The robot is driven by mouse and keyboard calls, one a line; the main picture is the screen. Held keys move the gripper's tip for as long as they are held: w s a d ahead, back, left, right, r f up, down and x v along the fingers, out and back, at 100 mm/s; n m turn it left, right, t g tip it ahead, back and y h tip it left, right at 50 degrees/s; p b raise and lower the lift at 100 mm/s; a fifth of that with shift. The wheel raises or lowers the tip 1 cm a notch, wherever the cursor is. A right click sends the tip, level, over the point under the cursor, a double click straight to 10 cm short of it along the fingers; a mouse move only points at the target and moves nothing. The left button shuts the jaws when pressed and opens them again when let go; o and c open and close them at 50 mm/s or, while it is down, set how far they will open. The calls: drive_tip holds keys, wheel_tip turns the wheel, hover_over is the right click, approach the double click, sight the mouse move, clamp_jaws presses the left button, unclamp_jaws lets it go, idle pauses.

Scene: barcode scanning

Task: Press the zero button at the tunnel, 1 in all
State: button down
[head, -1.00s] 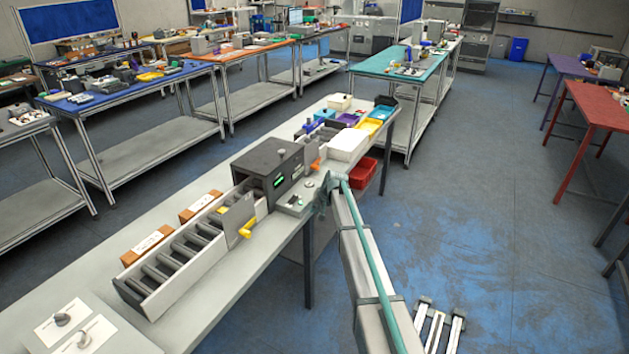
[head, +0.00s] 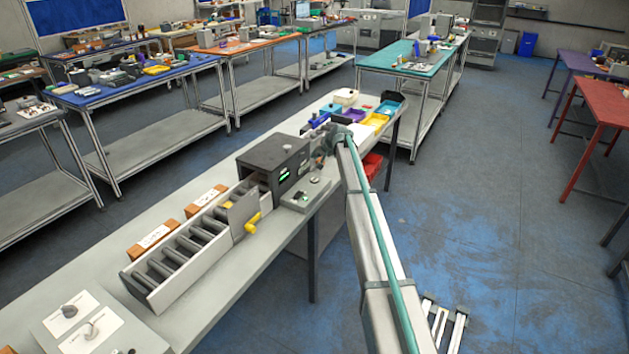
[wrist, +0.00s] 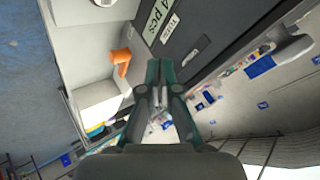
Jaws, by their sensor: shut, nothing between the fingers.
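The tunnel (head: 272,158) is a dark box over the conveyor, with a small green readout on its front. A grey control panel (head: 305,194) sits in front of it, with a green button and a round pale knob or button. My gripper (head: 322,152) is just right of the tunnel, above the conveyor's far part, partly hidden by my arm. In the wrist view my gripper (wrist: 161,64) is shut and empty, pointing at the dark tunnel face (wrist: 208,40), which carries white labels. I cannot tell which control is the zero button.
A yellow lever (head: 253,223) sticks out from the near roller conveyor (head: 185,250). An orange lever (wrist: 121,60) is left of my fingers in the wrist view. Coloured trays (head: 374,120) stand at the bench's far end.

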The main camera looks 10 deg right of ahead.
drive_tip(key=b, duration=0.2)
hover_over(316, 180)
drive_tip(key=f, duration=0.7)
drive_tip(key=shift+w+f, duration=0.2)
drive_tip(key=shift+f, duration=0.2)
drive_tip(key=shift+f+b, duration=0.45)
drive_tip(key=shift+f, duration=0.05)
drive_tip(key=shift+f, duration=0.1)
idle(0.6)
drive_tip(key=shift+f+b, duration=0.35)
drive_tip(key=shift+b, duration=0.1)
drive_tip(key=shift+f+b, duration=0.35)
drive_tip(key=shift+f, duration=0.1)
idle(0.7)
drive_tip(key=shift+r, duration=0.9)
